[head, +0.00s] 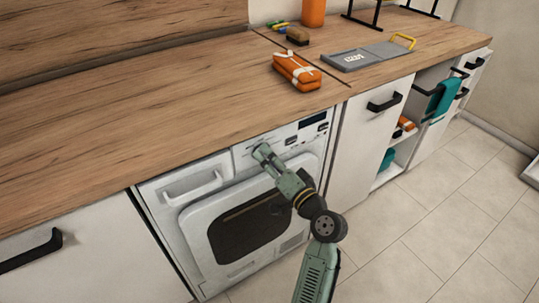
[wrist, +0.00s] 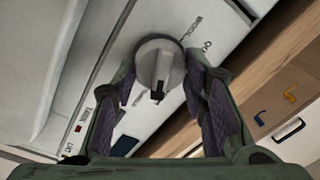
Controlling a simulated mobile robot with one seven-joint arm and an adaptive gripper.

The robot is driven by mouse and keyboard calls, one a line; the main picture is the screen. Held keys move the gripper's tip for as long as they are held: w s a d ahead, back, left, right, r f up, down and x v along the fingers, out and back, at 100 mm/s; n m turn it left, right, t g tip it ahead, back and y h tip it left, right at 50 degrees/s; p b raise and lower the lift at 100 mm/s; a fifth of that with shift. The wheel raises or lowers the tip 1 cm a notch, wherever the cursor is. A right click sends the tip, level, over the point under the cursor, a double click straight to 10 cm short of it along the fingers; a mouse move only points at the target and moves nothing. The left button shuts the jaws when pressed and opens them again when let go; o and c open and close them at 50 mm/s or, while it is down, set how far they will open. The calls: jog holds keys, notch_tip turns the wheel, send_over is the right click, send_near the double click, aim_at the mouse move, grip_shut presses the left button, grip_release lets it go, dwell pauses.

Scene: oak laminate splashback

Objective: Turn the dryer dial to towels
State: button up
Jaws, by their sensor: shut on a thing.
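A dark pointer mark on the dial faces the bottom of that picture. My gripper (wrist: 160,78) has one finger on each side of the dial and is shut on it. In the head view, my gripper (head: 261,153) reaches the control panel and hides the dial.
A dark display and buttons (head: 313,120) are right of the dial. The counter (head: 150,110) overhangs above, with an orange pouch (head: 296,70) and a grey board (head: 367,56) on it. A white cabinet (head: 365,135) stands right of the dryer. The tiled floor in front is clear.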

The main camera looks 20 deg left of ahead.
jog(key=shift+r+m+p, duration=0.1)
jog(key=shift+m+p, duration=0.5)
jog(key=shift+m, duration=0.7)
jog(key=shift+t, duration=0.3)
jog(key=o, duration=1.2)
jog(key=shift+c, duration=0.2)
jog(key=v, duration=1.2)
